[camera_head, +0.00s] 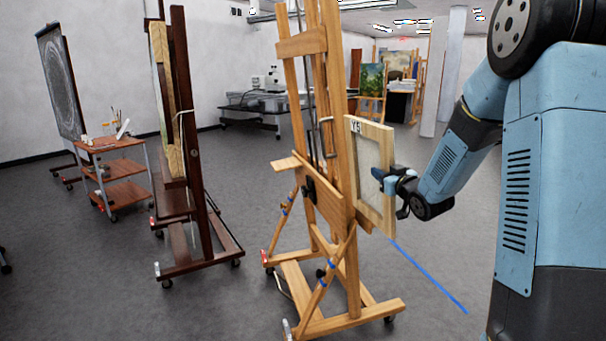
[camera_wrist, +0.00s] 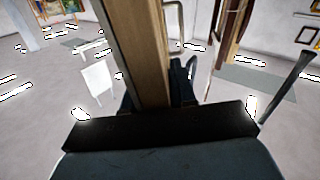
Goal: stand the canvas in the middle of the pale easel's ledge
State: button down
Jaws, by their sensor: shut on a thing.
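The canvas (camera_head: 372,167), seen from the back with a pale wooden frame and a small label at its top left corner, is upright beside the pale easel (camera_head: 335,192). My gripper (camera_head: 386,181) is shut on the canvas at its right side. In the wrist view the wooden frame bar of the canvas (camera_wrist: 140,55) runs up between my fingers. The canvas's left edge overlaps the easel's right post in the head view. I cannot tell whether it touches the easel.
A dark easel (camera_head: 190,180) with a gilt-edged panel stands left of the pale easel. A blue line (camera_head: 430,275) marks the grey floor.

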aim_at(376, 218)
jog(key=f, duration=0.5)
jog(key=f+m+h, duration=0.1)
jog(key=f, duration=0.4)
jog(key=f+h, duration=0.1)
jog(key=f, duration=0.5)
jog(key=shift+w+a+m+t, duration=0.15)
jog(key=shift+w+m+t, duration=0.1)
jog(key=shift+m+t, duration=0.05)
jog(key=s+f+m+h, duration=0.2)
jog(key=s+f+h, duration=0.1)
jog(key=f, duration=1.1)
jog(key=shift+s+d+h, duration=0.25)
jog(key=shift+s+h, duration=0.15)
jog(key=shift+s, duration=0.1)
